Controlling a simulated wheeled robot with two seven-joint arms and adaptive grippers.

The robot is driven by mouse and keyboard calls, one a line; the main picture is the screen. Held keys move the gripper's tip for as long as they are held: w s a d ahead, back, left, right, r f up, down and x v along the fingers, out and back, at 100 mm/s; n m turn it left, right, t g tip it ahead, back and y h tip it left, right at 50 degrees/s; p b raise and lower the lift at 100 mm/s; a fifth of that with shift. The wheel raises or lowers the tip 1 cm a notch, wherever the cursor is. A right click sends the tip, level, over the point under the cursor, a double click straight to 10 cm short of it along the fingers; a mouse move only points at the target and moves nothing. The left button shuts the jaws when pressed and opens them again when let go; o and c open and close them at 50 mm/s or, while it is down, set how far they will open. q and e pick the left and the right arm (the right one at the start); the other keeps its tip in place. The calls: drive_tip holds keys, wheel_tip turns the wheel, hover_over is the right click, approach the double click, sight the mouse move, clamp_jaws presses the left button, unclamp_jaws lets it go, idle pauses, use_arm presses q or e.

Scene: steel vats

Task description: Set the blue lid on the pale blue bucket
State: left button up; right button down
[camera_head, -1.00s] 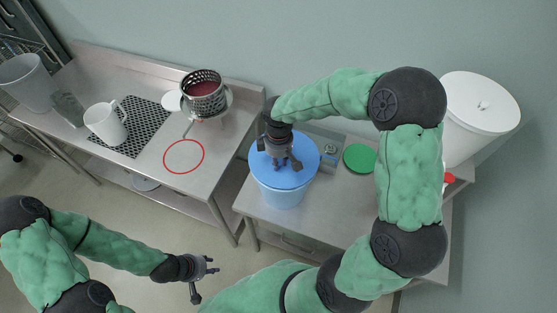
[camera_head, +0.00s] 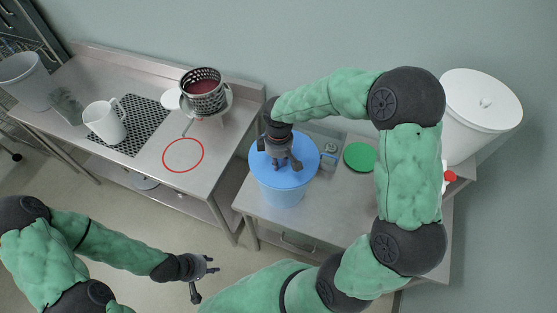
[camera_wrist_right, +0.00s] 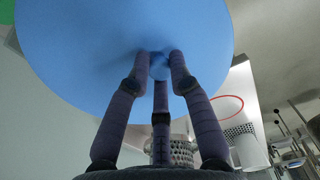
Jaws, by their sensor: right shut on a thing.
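The blue lid (camera_head: 304,150) lies over the mouth of the pale blue bucket (camera_head: 283,196), which stands on the right steel table. In the head view the lid looks level and covers the top; whether it is fully seated I cannot tell. My right gripper (camera_head: 284,164) comes down from above at the lid's middle. In the right wrist view its fingers (camera_wrist_right: 160,62) are closed around the small knob (camera_wrist_right: 160,68) at the lid's centre. My left gripper (camera_head: 202,280) hangs empty over the floor at the lower left, with its fingers spread apart.
A green disc (camera_head: 360,156) lies right of the bucket, with a glass jar (camera_head: 329,158) between. The left table holds a white pitcher (camera_head: 105,122), a perforated basket (camera_head: 204,97) and a red ring marking (camera_head: 183,142).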

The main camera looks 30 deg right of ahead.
drive_tip(key=shift+f, duration=0.25)
drive_tip(key=c, duration=1)
unclamp_jaws()
drive_tip(key=shift+c, duration=0.2)
drive_tip(key=shift+r, duration=0.15)
wheel_tip(320, 180, up, 12)
